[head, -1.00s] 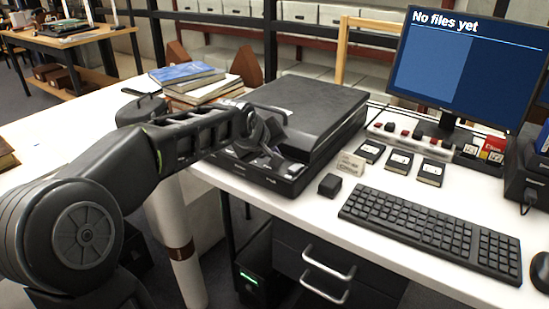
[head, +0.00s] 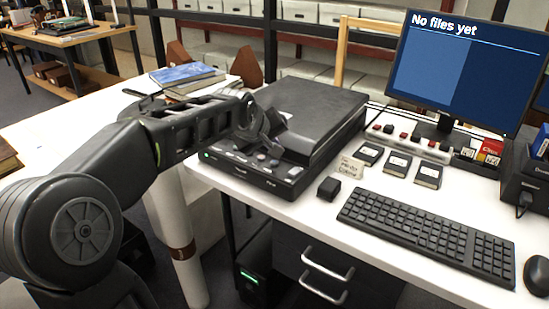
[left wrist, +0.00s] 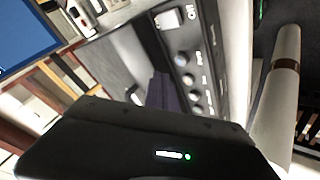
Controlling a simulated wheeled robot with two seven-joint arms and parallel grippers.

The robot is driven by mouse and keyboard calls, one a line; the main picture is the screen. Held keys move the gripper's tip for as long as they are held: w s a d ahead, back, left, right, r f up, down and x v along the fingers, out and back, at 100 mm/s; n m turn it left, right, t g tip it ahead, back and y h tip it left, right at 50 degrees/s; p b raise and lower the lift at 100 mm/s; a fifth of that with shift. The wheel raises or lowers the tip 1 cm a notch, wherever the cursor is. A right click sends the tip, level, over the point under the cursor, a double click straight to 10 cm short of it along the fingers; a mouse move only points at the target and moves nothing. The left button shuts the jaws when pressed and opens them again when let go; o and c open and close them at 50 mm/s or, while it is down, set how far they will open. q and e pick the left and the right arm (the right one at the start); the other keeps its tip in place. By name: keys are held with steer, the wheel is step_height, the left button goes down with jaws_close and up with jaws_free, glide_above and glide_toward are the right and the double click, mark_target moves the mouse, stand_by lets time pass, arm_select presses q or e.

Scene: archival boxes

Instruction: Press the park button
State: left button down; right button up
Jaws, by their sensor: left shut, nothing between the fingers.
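The dark scanner (head: 312,105) sits on the white desk with its lid closed. Its front panel (head: 240,170) carries a row of small buttons and a green light at the left end; the labels are too small to read, so I cannot tell which is park. My left gripper (head: 276,148) is shut and empty, just above the right part of the panel. In the left wrist view its dark fingers (left wrist: 159,92) show beside the panel's round buttons (left wrist: 190,80) and a larger pale square button (left wrist: 168,19). I cannot tell whether they touch. My right gripper is out of view.
A small black cube (head: 329,188) and a label card (head: 350,166) stand right of the scanner. The keyboard (head: 428,232), several black cartridges (head: 397,164) and the monitor (head: 455,70), reading "No files yet", are further right. Books (head: 190,80) lie behind my arm.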

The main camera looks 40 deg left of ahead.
mark_target(273, 164)
arm_select(q)
steer(key=shift+r+p, duration=0.85)
steer(key=shift+r, duration=0.65)
